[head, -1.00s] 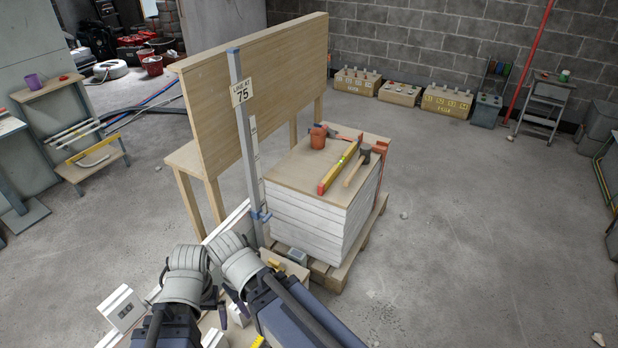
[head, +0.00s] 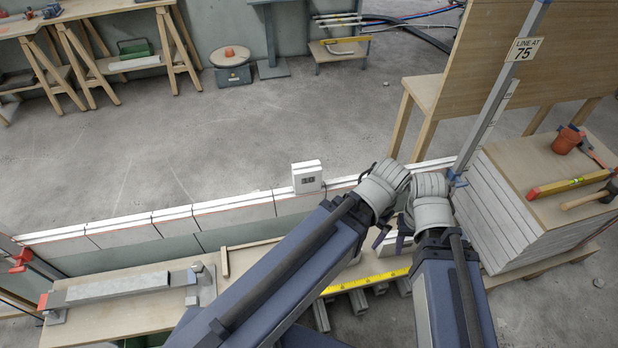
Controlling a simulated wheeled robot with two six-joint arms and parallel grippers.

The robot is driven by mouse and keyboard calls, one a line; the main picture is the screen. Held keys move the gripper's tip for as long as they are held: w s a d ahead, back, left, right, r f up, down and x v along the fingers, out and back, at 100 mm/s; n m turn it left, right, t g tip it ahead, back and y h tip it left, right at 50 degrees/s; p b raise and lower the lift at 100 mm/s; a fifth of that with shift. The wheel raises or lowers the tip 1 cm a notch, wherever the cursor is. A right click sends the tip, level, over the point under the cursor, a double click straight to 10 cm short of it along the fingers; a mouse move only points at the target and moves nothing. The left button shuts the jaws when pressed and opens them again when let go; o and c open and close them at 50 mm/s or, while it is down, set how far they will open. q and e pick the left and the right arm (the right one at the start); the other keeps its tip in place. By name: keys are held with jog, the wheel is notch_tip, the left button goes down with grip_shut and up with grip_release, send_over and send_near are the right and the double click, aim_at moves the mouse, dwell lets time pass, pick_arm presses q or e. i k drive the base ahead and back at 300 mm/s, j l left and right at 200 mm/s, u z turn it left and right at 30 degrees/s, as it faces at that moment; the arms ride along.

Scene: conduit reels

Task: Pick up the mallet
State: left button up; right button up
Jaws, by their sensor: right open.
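The mallet (head: 582,200) lies on top of the board-covered stack (head: 537,208) at the right. Its wooden handle points left, and its dark head is at the picture's right edge, partly cut off. My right gripper (head: 403,238) is low in the middle, left of the stack and well apart from the mallet; it is open and holds nothing that I can see. My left gripper (head: 380,237) is close beside it, mostly hidden behind its wrist, so its jaws cannot be made out.
A yellow level (head: 567,185) lies beside the mallet, with an orange pot (head: 567,139) behind. A post with a sign (head: 525,49) and a wooden panel (head: 500,65) stand by the stack. A low block wall (head: 235,211) bears a small white box (head: 307,177).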

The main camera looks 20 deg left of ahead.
aim_at(605, 194)
jog(key=l, duration=0.85)
jog(key=i+l, duration=0.1)
jog(key=l, duration=0.75)
jog(key=i+l, duration=0.4)
jog(key=i, duration=0.15)
jog(key=i+l, duration=0.4)
jog(key=i+l+z, duration=0.05)
jog(key=i, duration=0.05)
